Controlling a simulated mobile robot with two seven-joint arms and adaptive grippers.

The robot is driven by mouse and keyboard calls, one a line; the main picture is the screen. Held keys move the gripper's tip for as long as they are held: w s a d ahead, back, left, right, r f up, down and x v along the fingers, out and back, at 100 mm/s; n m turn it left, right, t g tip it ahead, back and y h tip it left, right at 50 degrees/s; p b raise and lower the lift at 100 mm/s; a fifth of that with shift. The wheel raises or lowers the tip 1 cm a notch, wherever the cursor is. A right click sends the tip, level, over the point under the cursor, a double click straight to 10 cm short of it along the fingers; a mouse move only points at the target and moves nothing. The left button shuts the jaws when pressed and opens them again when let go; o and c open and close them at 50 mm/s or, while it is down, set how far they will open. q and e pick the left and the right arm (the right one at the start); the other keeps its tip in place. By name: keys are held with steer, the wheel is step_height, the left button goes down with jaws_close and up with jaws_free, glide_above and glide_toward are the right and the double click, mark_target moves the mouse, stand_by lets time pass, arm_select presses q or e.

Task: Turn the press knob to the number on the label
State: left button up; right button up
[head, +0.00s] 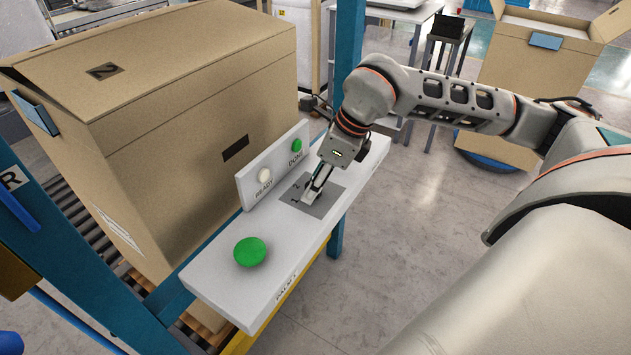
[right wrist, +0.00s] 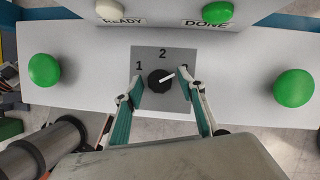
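The press knob (right wrist: 160,80) is a round black dial with a white pointer, on a grey plate (right wrist: 150,54) marked 1, 2 and a partly covered 3. The pointer aims up and right, between the 2 and the 3. My right gripper (right wrist: 162,84) is open, one finger on each side of the knob, with gaps showing. In the head view my right gripper (head: 314,193) is down over the plate (head: 325,204) and hides the knob. My left gripper is not in view.
The pale panel (head: 222,275) has green buttons (head: 250,251) (right wrist: 294,88) at both ends. Behind the knob stands an upright strip with a white READY button (head: 264,176) and a green DONE button (head: 296,145). The cardboard box (head: 175,150) stands close behind; a blue post (head: 347,45) rises nearby.

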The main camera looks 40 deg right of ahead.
steer(key=c, duration=0.8)
